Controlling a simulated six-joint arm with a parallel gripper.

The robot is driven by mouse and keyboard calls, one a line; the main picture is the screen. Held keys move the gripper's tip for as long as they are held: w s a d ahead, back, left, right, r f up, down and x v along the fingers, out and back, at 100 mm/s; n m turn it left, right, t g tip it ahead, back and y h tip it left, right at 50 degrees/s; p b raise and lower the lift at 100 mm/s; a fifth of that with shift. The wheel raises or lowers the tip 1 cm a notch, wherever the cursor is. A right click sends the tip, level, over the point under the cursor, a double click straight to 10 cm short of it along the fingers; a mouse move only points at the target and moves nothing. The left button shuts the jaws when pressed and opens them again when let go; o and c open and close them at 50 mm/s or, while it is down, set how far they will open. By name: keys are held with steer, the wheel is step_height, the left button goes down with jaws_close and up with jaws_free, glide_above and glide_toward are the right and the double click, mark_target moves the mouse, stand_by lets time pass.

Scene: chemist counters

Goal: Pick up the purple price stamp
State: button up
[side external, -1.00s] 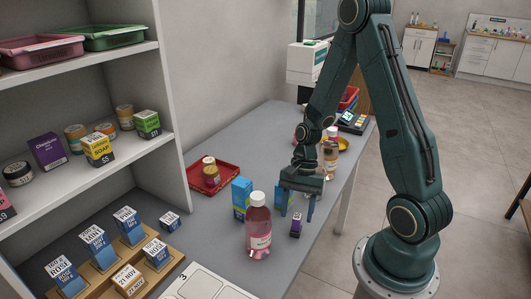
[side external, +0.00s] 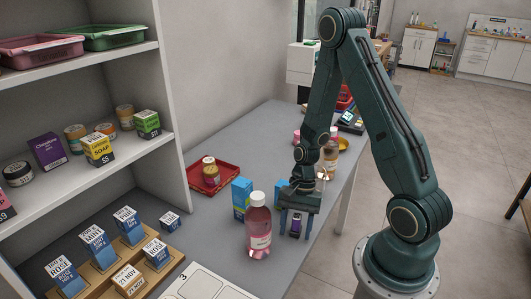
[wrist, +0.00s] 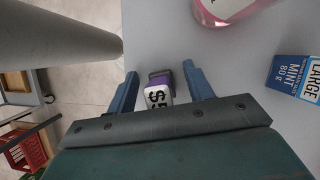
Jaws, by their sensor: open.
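The purple price stamp (side external: 295,226) stands on the grey counter, near its right edge. In the wrist view the stamp (wrist: 160,88) shows a white face with a "$" mark and a purple body. My gripper (side external: 295,236) is open and lowered around the stamp. In the wrist view my gripper (wrist: 163,82) has one blue finger on each side of the stamp, with a small gap on both sides. The stamp's near end is partly hidden by the gripper body.
A pink bottle (side external: 258,228) stands left of the gripper, with a blue carton (side external: 241,198) behind it. A mint box (wrist: 296,78) lies at the right in the wrist view. A red tray (side external: 228,180) sits farther back. The counter's edge drops off close beside the stamp.

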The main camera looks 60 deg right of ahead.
mark_target(296, 217)
jaws_close()
stand_by(0.3)
steer(key=shift+r, duration=0.2)
step_height(296, 217, up, 20)
steer(key=shift+f, duration=0.15)
stand_by(0.9)
stand_by(0.5)
